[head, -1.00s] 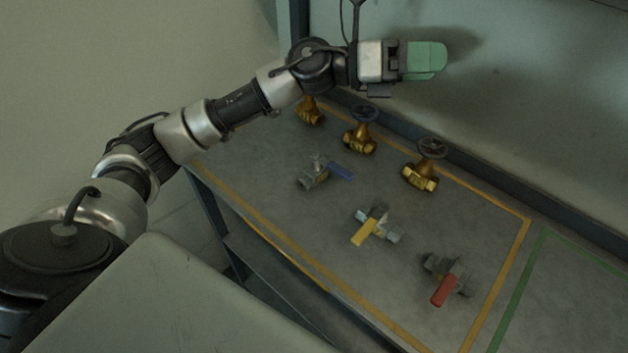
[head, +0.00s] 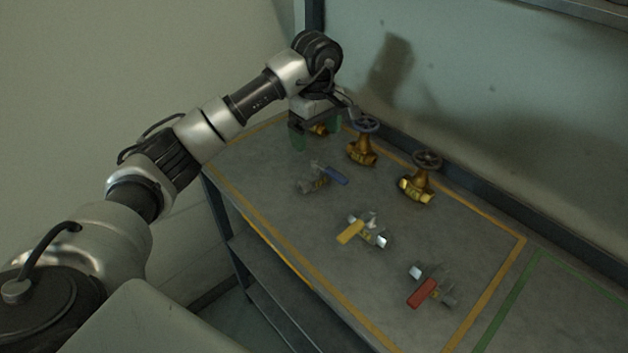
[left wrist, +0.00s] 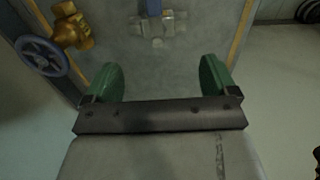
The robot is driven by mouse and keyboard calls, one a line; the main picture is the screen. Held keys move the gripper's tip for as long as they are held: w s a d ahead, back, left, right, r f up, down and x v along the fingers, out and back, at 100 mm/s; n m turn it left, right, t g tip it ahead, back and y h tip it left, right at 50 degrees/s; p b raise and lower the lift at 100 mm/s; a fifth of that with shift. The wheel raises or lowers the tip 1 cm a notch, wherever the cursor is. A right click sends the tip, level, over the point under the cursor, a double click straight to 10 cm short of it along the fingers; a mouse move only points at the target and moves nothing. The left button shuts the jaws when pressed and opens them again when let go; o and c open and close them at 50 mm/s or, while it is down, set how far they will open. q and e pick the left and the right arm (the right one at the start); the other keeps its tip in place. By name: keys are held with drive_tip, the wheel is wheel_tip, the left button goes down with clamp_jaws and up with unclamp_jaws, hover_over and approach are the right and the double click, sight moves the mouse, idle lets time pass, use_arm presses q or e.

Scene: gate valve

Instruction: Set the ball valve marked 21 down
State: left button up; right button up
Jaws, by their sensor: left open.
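Three ball valves lie on the grey bench: one with a blue lever (head: 318,180), one with a yellow lever (head: 365,232) and one with a red lever (head: 435,287). Their markings are too small to read, so I cannot tell which is 21. My left gripper (head: 315,131) points down above the far left of the bench, its green fingers open and empty. In the left wrist view, the blue-lever valve (left wrist: 157,27) lies beyond the fingertips of the gripper (left wrist: 160,77), near the top edge. My right gripper is out of view.
Brass gate valves with handwheels stand along the back, one in the middle (head: 362,150) and one at right (head: 417,188). Another brass valve (head: 319,130) is partly hidden by my left gripper. A green-outlined area (head: 560,310) at right shows bare surface.

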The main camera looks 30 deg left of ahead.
sight(316, 158)
use_arm(q)
wheel_tip(316, 158, down, 4)
drive_tip(key=shift+a+f+p, duration=0.1)
drive_tip(key=shift+p, duration=0.3)
drive_tip(key=shift+f, duration=0.55)
drive_tip(key=f+p, duration=0.2)
drive_tip(key=f, duration=0.2)
drive_tip(key=shift+w+f, duration=0.2)
drive_tip(key=shift+f, duration=0.3)
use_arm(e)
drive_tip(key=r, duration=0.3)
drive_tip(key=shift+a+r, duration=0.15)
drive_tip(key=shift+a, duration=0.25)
use_arm(q)
drive_tip(key=shift+c, duration=0.4)
drive_tip(key=c, duration=1.2)
drive_tip(key=shift+w+r, duration=0.1)
drive_tip(key=shift+c, duration=1)
